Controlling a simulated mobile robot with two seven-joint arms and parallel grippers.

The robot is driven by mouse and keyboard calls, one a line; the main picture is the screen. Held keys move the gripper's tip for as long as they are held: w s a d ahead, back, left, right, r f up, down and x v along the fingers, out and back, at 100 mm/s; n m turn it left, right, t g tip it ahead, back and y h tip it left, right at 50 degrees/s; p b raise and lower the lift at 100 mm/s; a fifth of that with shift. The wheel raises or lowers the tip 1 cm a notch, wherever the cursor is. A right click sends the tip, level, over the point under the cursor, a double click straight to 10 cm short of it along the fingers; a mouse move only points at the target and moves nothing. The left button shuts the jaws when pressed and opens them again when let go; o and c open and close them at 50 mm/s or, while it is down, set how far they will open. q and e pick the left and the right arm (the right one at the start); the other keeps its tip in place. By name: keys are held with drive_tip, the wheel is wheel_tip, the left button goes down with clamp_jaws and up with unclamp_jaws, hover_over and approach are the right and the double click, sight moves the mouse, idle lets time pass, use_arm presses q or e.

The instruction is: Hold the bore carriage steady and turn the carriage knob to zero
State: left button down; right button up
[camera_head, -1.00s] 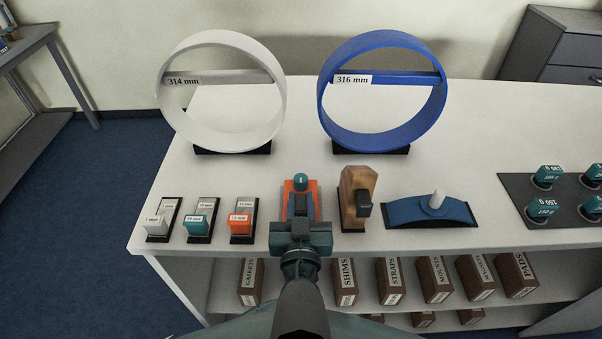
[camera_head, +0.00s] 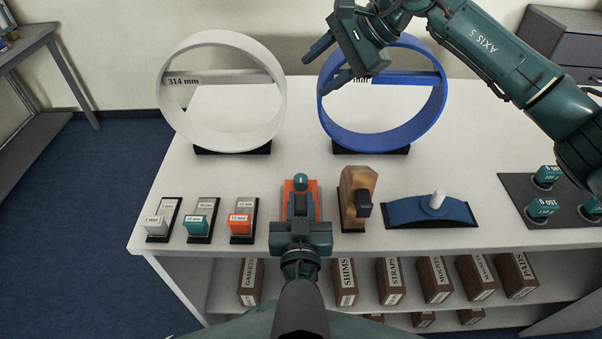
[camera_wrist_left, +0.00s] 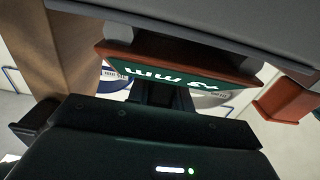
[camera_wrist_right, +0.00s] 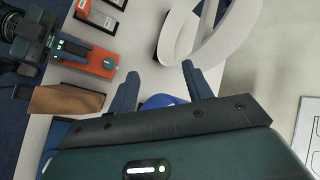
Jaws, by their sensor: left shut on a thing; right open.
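The orange bore carriage (camera_head: 314,190) sits on the table's front part, with a teal knob (camera_head: 300,180) at its far end. The knob shows a small white mark; its reading is too small to tell. The carriage also shows in the right wrist view (camera_wrist_right: 90,62). My left gripper (camera_head: 300,207) comes from the table's front edge and is shut on the carriage's near part, covering much of it. In the left wrist view a green-faced piece lettered "mm" is close in front. My right gripper (camera_head: 312,77) is open and empty, above the table before the blue ring, away from the knob.
A white ring (camera_head: 165,110) marked 314 mm and a blue ring (camera_head: 440,110) stand behind. A wooden block (camera_head: 350,190) stands close right of the carriage, then a blue curved base (camera_head: 415,212). Several small stepped blocks (camera_head: 240,222) stand left. Table between carriage and rings is clear.

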sight(301, 178)
drive_tip(key=s+a+f+n+g+h, duration=0.1)
drive_tip(key=f+h, duration=0.1)
drive_tip(key=f, duration=0.5)
drive_tip(key=s+a+f+n+h, duration=0.1)
drive_tip(key=s+f+n+h, duration=0.1)
drive_tip(key=f, duration=0.5)
drive_tip(key=s+a+f+n+g+h, duration=0.1)
drive_tip(key=f+h, duration=0.3)
drive_tip(key=f, duration=0.4)
drive_tip(key=shift+s+a+n+g, duration=0.3)
drive_tip(key=shift+a, duration=0.2)
drive_tip(key=shift+c, duration=0.5)
drive_tip(key=c, duration=0.9)
